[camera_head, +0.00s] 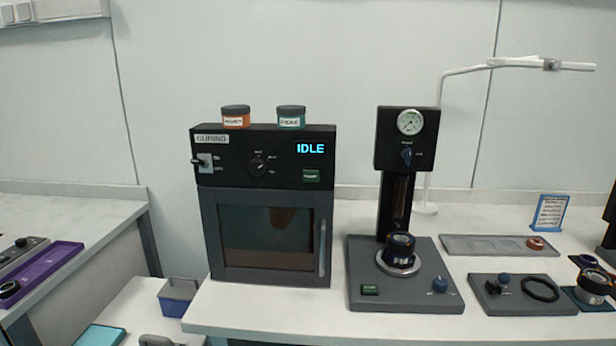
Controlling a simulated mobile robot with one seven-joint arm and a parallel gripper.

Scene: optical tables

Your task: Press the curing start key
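The curing oven (262,205) is a black box labelled CURING, standing at the left end of the middle table. Its display (310,148) reads IDLE. A rotary knob (258,167) is mid-panel, and a toggle switch (203,162) is at the left. The oven door (268,238) is shut, with a vertical handle (322,248) on its right. My gripper is not in view.
An orange-labelled jar (236,117) and a green-labelled jar (291,117) stand on the oven. A blue-grey bin (179,296) is lower left. Space before the oven's panel looks clear.

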